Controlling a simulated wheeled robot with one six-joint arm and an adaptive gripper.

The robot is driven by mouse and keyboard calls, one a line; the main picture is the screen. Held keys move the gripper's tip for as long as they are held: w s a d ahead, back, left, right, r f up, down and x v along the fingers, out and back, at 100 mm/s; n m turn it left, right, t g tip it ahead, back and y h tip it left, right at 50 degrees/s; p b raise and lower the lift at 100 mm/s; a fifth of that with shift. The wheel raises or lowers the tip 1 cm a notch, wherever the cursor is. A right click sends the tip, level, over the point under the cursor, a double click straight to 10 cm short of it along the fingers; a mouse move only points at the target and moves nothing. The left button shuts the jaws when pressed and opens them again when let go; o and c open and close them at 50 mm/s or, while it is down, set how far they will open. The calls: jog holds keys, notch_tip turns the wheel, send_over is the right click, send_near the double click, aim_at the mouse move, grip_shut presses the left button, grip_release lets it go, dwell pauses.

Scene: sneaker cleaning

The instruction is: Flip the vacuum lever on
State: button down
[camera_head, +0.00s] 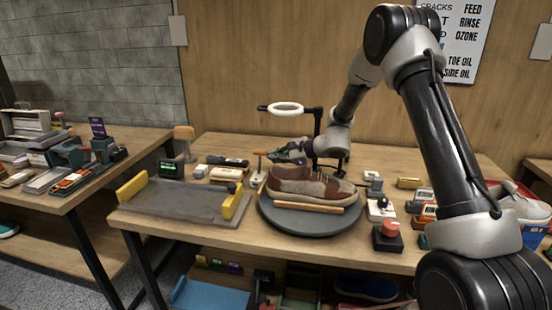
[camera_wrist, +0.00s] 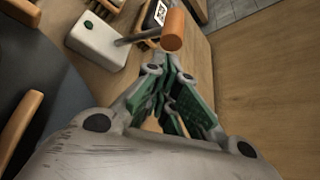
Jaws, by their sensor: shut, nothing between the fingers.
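The vacuum lever is a grey rod with an orange knob (camera_wrist: 173,28) on a white box (camera_wrist: 97,42), seen in the wrist view. In the head view the knob (camera_head: 259,152) stands above the small pale base (camera_head: 257,179), left of the sneaker. My gripper (camera_head: 277,155) is shut and empty, just right of the knob. In the wrist view the green-padded fingertips (camera_wrist: 172,70) are just below the knob. I cannot tell whether they touch it.
A brown and cream sneaker (camera_head: 310,185) sits on a dark round turntable (camera_head: 282,219) close to my gripper. A ring lamp on a stand (camera_head: 318,120) rises behind. A grey tray with yellow clamps (camera_head: 180,199) is at left. A red-knobbed box (camera_head: 389,238) is front right.

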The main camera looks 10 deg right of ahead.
jog(key=shift+s+a+r, duration=0.1)
jog(key=shift+s+r, duration=0.1)
jog(key=shift+s, duration=0.1)
jog(key=shift+s+a+r, duration=0.2)
jog(key=shift+s+r, duration=0.1)
jog(key=shift+s, duration=0.15)
jog(key=shift+s+a+r, duration=0.15)
jog(key=shift+s+a, duration=0.1)
jog(key=shift+s, duration=0.55)
jog(key=w+d, duration=0.1)
jog(key=w+d+f, duration=0.1)
jog(key=shift+w+d+f, duration=0.25)
jog(key=shift+w+d, duration=0.15)
jog(key=s+d, duration=0.2)
jog(key=s+d+r, duration=0.1)
jog(key=s+d, duration=0.3)
jog(key=s, duration=0.1)
jog(key=shift+r, duration=0.35)
jog(key=shift+w, duration=0.15)
